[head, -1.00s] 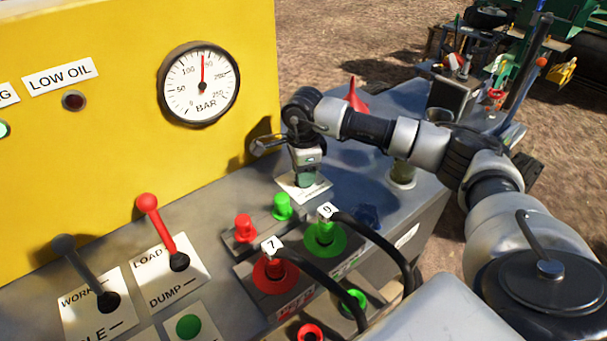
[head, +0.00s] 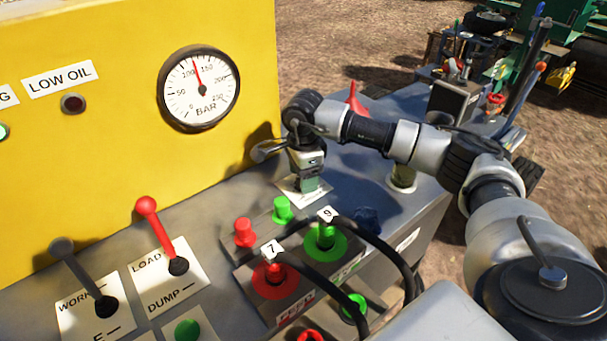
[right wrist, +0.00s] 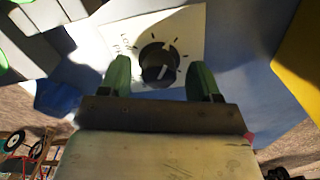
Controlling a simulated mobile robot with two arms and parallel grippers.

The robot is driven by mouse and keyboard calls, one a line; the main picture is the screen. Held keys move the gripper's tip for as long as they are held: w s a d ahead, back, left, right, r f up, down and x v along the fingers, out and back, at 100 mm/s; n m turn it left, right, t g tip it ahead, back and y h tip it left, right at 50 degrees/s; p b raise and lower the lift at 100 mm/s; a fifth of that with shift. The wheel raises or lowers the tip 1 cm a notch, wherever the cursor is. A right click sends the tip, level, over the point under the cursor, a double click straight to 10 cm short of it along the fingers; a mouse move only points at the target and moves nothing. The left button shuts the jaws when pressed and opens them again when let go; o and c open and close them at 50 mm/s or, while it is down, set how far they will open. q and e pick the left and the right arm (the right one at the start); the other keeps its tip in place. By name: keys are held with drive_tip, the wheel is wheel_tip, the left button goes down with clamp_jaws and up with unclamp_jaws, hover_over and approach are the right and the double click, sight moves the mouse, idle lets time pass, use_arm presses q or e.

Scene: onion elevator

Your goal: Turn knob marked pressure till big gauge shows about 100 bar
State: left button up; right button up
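The big gauge (head: 199,88) is a round white dial on the yellow panel, marked BAR. Its red needle points slightly left of straight up, between 100 and 150 and closer to 100. The black knob (right wrist: 157,62) sits on a white scale plate (right wrist: 188,30) in the right wrist view; the plate's lettering is only partly readable. In the head view the gripper hides the knob. My right gripper (head: 308,186) points down over the plate. Its green fingertips (right wrist: 160,62) stand on either side of the knob, with visible gaps. My left gripper is not in view.
Red (head: 244,232) and green (head: 283,209) caps stand near the gripper. Hoses tagged 7 (head: 272,250) and 9 (head: 326,215) plug in in front. A red-topped lever (head: 160,230) and a grey lever (head: 80,270) are at left. The yellow panel (head: 130,140) rises behind.

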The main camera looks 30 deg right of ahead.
wheel_tip(320, 180, up, 11)
idle(0.7)
drive_tip(key=shift+f, duration=0.15)
